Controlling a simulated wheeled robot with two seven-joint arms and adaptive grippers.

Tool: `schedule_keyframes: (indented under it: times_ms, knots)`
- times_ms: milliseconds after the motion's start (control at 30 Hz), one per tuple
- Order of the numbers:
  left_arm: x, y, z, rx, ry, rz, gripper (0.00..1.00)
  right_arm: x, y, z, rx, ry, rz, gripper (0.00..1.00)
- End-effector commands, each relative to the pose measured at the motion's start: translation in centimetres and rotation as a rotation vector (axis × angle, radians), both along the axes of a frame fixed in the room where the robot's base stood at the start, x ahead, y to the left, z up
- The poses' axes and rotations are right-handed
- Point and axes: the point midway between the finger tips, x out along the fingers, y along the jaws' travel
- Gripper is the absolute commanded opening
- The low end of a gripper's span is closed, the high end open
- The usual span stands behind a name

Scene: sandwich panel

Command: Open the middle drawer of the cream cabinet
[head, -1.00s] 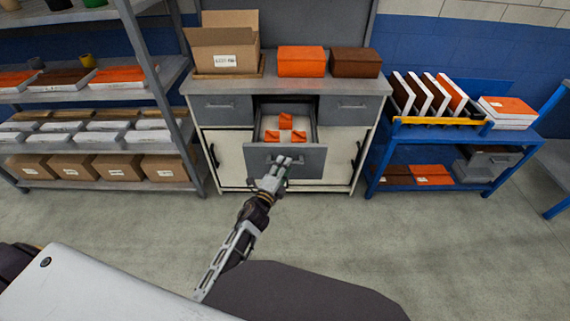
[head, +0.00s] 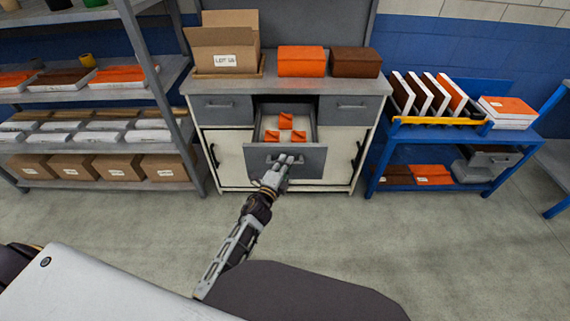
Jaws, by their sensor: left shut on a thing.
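The cream cabinet (head: 333,150) stands at the back centre, with a grey top and grey drawer fronts. Its middle drawer (head: 312,161) is pulled well out toward me, and orange pieces (head: 285,122) show in its pale interior. My left gripper (head: 284,163) is at the middle of that drawer's front, shut on its handle; the fingers hide most of the handle. The left drawer (head: 225,107) and right drawer (head: 351,107) are closed. My right gripper is not in view.
A carton (head: 222,45), an orange box (head: 301,61) and a brown box (head: 355,63) sit on the cabinet top. A grey shelf rack (head: 180,125) stands left, a blue cart (head: 450,143) right. The floor before the cabinet is clear.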

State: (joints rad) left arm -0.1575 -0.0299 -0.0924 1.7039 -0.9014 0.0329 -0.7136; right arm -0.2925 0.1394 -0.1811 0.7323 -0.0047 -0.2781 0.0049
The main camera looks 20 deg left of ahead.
Motion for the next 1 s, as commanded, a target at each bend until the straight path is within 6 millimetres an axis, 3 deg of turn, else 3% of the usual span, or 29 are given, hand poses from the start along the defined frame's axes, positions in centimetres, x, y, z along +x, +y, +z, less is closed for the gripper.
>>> schedule_keyframes:
  times_ms: [467,1000]
  knots:
    - [0.7,0.2,0.0,0.000,0.000,-0.001,0.00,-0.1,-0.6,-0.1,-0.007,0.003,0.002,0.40]
    - [5.3,1.4,-0.1,0.001,0.000,-0.002,0.00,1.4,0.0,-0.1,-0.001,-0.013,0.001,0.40]
